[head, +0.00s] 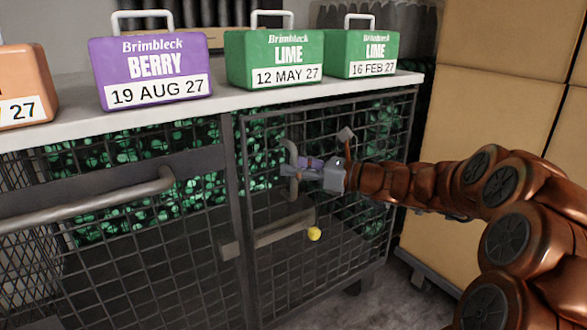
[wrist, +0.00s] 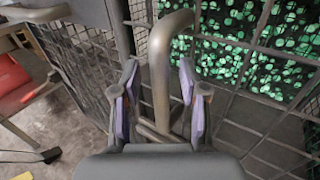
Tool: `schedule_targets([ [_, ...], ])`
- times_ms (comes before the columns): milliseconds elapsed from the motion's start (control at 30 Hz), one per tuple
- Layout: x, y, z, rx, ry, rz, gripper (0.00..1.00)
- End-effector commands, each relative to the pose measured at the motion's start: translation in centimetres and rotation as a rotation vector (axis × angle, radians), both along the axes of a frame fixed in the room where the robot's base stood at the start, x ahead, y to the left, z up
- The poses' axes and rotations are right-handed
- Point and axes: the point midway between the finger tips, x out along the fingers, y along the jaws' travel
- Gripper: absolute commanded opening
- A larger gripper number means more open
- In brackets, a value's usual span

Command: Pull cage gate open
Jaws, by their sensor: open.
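The cage gate (head: 336,283) is the dark mesh panel at the right of the cage front. It looks flush with the frame in the head view. Its grey upright handle (head: 293,158) stands near the gate's left edge. My gripper (head: 296,170) is at this handle with its jaws open. In the wrist view the handle (wrist: 164,75) runs up between the two purple-padded fingers, with gaps visible at the sides. Below the handle, a grey latch bar (head: 284,231) with a yellow knob (head: 314,234) lies across the gate's left part. I cannot tell whether its end sits in the bracket (head: 230,249).
A white counter (head: 290,102) tops the cage, bearing a purple box (head: 152,68), two green boxes (head: 275,56) and an orange box (head: 24,88). A long bar handle (head: 90,205) crosses the left panel. Tan stacked boxes (head: 490,110) stand close at the right.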

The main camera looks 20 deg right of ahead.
Motion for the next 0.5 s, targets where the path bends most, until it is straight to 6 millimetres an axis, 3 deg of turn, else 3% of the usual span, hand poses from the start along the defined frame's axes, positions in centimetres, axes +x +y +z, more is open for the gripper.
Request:
schedule_targets([
  [333,0.34,0.42,0.03,-0.001,-0.001,-0.001,0.43],
  [500,0.34,0.40,0.03,-0.001,-0.001,-0.001,0.28],
])
